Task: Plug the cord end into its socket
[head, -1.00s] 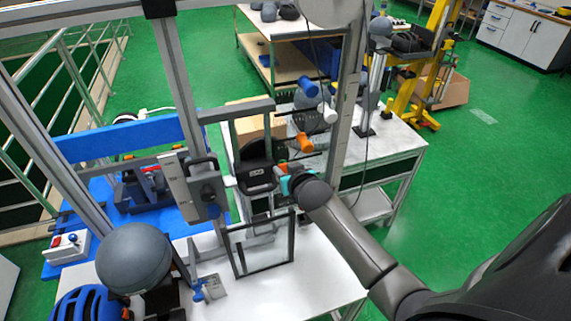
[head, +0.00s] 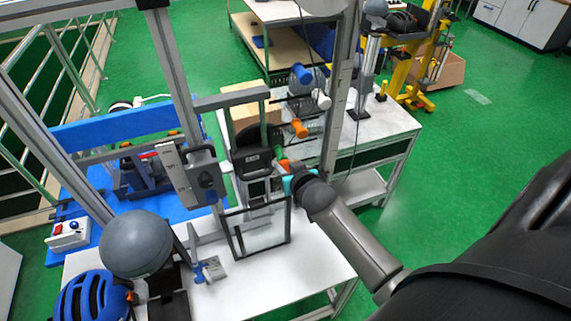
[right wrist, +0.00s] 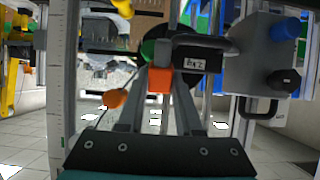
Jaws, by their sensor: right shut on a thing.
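My right gripper (head: 284,168) is shut on a small orange piece (right wrist: 160,80), which looks like the cord end. The fingers in the right wrist view run up to it from the dark gripper body, and it sits between their tips. In the head view the held piece is very small, just right of a black labelled block (head: 252,162) on the frame. In the right wrist view this block (right wrist: 196,66) stands behind and right of the held piece. I cannot make out a socket opening or the cord's run. My left gripper is not in view.
A grey box (right wrist: 262,60) with blue and black knobs stands right in the wrist view. Orange (head: 299,128), blue and white knobs stand behind my gripper. A clear framed panel (head: 262,236) stands in front on the white table (head: 310,262). A metal post (head: 338,95) rises close behind.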

